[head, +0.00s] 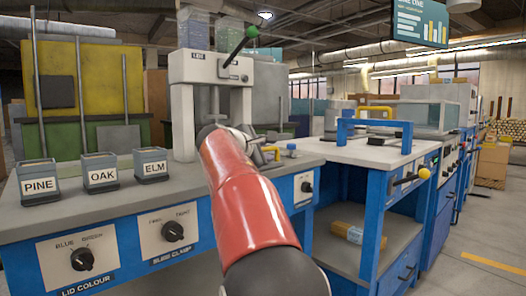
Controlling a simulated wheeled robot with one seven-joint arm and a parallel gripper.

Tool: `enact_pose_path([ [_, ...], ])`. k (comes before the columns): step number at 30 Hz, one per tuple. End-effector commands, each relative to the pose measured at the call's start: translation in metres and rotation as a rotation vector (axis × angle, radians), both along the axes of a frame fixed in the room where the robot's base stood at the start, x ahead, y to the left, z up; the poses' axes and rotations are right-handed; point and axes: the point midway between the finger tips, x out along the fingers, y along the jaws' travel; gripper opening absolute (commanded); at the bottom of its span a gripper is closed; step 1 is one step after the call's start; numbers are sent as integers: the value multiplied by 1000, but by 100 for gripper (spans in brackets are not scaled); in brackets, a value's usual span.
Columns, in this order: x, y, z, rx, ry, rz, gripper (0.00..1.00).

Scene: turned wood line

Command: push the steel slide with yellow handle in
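A small yellow handle (270,153) shows at the right foot of the white press on the bench, just beyond the end of my red arm. It looks like the steel slide's handle; the slide itself is mostly hidden, so I cannot tell how far out it stands. My gripper (250,143) is at the far end of the arm, close to this handle in the picture. Its fingers are hidden or too small to make out, and I cannot tell whether it touches the handle.
The white press (208,72) has a green-knobbed lever (240,45). Bins marked PINE (38,182), OAK (101,171) and ELM (154,164) stand left. A blue frame (374,128) stands on the right bench, with a yellow-knobbed lever (424,173) below.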

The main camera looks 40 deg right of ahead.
Motion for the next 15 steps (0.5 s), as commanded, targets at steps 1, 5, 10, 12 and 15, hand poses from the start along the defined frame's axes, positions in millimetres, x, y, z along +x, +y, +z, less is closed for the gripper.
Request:
enact_pose_path([
  [1,0,0,0,0,0,0,33],
  [5,0,0,0,0,0,0,16],
  [10,0,0,0,0,0,0,0],
  [12,0,0,0,0,0,0,0],
  [15,0,0,0,0,0,0,0],
])
